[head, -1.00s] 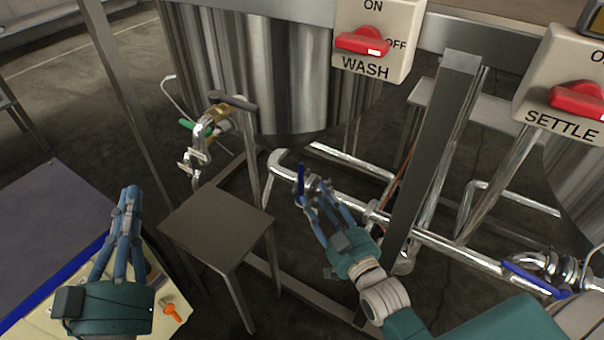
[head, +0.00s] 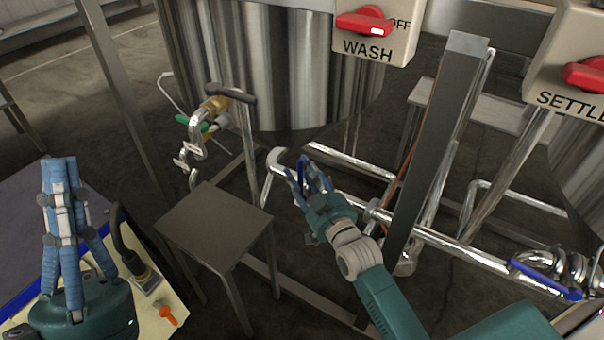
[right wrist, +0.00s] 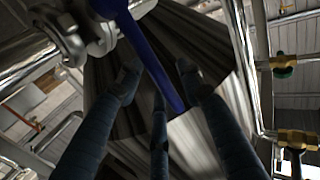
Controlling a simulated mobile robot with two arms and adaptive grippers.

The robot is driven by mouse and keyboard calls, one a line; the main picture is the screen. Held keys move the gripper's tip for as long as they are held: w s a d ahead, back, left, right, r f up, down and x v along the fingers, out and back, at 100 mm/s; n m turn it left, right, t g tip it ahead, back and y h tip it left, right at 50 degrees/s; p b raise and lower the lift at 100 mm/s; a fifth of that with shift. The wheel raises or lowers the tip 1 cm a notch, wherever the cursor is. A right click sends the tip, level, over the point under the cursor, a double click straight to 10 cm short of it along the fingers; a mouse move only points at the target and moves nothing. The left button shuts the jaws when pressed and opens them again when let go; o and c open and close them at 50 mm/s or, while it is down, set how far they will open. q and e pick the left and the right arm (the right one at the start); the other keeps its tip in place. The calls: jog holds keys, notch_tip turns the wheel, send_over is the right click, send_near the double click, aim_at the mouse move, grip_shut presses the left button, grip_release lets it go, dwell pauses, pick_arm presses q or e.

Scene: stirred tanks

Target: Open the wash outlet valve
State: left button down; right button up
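The wash outlet valve's blue handle (head: 300,172) is on the pipe under the steel tank below the WASH switch. It stands steeply beside the fingertips of my right gripper (head: 312,178) and is partly hidden by them. In the right wrist view the blue handle (right wrist: 150,57) runs down between the spread fingers of my right gripper (right wrist: 158,85). The fingers are not closed on it; contact cannot be told. My left gripper (head: 60,165) is up at the lower left, fingers straight and holding nothing, away from the valve.
The red WASH knob (head: 364,22) is above, with the SETTLE knob (head: 585,75) at the right. A blue-handled valve (head: 545,277) is at the lower right. A steel post (head: 437,150) stands right of my right gripper. A small stool (head: 215,225) is to its left.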

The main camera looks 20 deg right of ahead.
jog(key=shift+c, duration=0.5)
grip_shut()
